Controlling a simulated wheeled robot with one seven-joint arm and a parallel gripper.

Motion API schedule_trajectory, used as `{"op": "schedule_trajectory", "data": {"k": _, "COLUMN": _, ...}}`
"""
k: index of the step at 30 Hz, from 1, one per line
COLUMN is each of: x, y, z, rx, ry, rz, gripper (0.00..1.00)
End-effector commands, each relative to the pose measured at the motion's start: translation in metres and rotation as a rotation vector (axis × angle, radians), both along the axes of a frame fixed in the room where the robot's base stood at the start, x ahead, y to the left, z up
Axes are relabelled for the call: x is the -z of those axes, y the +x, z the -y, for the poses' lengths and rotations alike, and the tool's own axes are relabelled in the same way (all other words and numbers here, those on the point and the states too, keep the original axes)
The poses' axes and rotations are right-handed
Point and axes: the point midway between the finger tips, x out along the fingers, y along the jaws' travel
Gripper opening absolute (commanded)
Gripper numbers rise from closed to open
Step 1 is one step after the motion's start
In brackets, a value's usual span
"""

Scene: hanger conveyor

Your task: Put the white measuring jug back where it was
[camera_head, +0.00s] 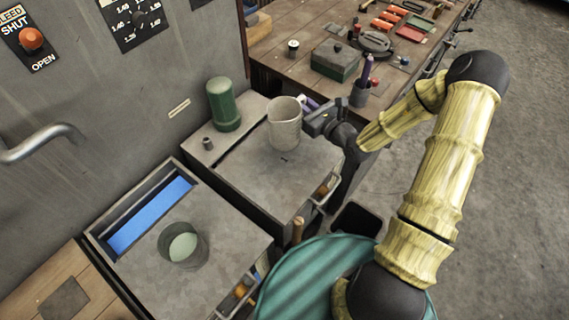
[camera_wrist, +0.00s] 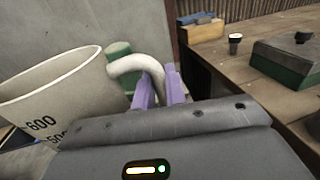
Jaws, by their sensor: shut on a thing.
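The white measuring jug (camera_head: 284,124) is at the back of the grey metal worktop in the head view, upright. In the wrist view the jug (camera_wrist: 58,95) fills the left side, slightly tilted in the picture, with black volume marks such as 600. My gripper (camera_head: 308,103) comes from the right and is shut on the jug's handle. In the wrist view its purple fingers (camera_wrist: 160,88) stand on either side of the curved handle. I cannot tell whether the jug's base touches the worktop.
A green cylinder (camera_head: 223,104) and a small dark knob (camera_head: 207,143) stand left of the jug. A round vessel with pale green contents (camera_head: 183,246) sits on the nearer grey top, beside a blue-lined slot (camera_head: 150,215). A wooden bench (camera_head: 290,58) with tools and a green box (camera_head: 336,60) lies behind.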

Motion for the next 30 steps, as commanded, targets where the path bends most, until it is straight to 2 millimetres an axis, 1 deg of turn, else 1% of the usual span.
{"op": "schedule_trajectory", "data": {"k": 1, "x": 0.011, "y": 0.0, "z": 0.0, "rx": 0.0, "ry": 0.001, "rz": 0.001, "gripper": 0.0}}
{"op": "schedule_trajectory", "data": {"k": 2, "x": 0.013, "y": 0.0, "z": 0.0, "rx": 0.0, "ry": 0.001, "rz": 0.001, "gripper": 0.0}}
{"op": "schedule_trajectory", "data": {"k": 13, "x": 0.012, "y": 0.0, "z": 0.0, "rx": 0.0, "ry": 0.001, "rz": 0.001, "gripper": 0.0}}
{"op": "schedule_trajectory", "data": {"k": 16, "x": 0.016, "y": 0.0, "z": 0.0, "rx": 0.0, "ry": 0.002, "rz": -0.001, "gripper": 0.0}}
{"op": "schedule_trajectory", "data": {"k": 19, "x": 0.027, "y": 0.0, "z": 0.0, "rx": -0.001, "ry": 0.002, "rz": -0.003, "gripper": 0.0}}
{"op": "schedule_trajectory", "data": {"k": 24, "x": 0.054, "y": 0.0, "z": 0.0, "rx": 0.0, "ry": 0.003, "rz": -0.003, "gripper": 0.0}}
{"op": "schedule_trajectory", "data": {"k": 26, "x": 0.061, "y": 0.0, "z": 0.0, "rx": 0.0, "ry": 0.002, "rz": -0.003, "gripper": 0.0}}
{"op": "schedule_trajectory", "data": {"k": 30, "x": 0.07, "y": 0.0, "z": 0.0, "rx": 0.0, "ry": 0.001, "rz": 0.001, "gripper": 0.0}}
